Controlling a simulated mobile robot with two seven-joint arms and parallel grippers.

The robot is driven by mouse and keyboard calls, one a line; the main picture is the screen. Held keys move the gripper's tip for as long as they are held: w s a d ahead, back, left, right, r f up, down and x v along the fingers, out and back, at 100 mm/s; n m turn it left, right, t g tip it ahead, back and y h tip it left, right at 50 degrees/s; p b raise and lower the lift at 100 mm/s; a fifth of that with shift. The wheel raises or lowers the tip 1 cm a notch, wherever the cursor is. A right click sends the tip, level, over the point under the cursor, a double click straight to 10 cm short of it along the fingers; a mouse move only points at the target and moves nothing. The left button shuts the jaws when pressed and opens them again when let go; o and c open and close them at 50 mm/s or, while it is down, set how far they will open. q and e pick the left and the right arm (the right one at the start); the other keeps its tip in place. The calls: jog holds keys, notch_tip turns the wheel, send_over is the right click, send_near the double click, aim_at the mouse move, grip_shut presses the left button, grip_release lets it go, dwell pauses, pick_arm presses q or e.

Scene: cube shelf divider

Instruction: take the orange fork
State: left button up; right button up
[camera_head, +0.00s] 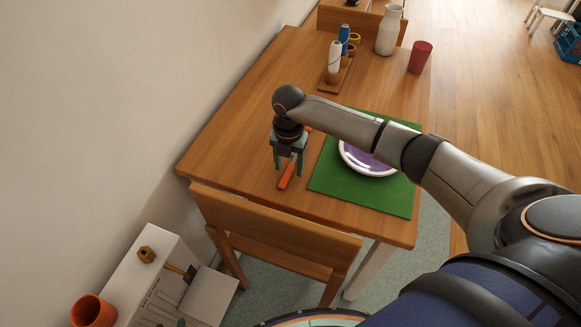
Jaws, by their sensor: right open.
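The orange fork (286,176) lies on the wooden table (226,140), just left of the green placemat (330,184). Its near end shows clearly; its middle is partly hidden by my right gripper. My right gripper (288,170) points down over the fork, with its two fingers apart, one on each side of it. I cannot tell how high the fingertips are above the table. My left gripper is not in view.
A purple and white plate (360,160) sits on the placemat, partly behind my arm. A white vase (389,30), a red cup (419,57) and a bottle rack (335,80) stand farther back. A chair (270,230) stands at the near edge.

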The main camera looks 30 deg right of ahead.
jog(key=shift+f, duration=0.4)
jog(key=shift+c, duration=0.2)
grip_shut()
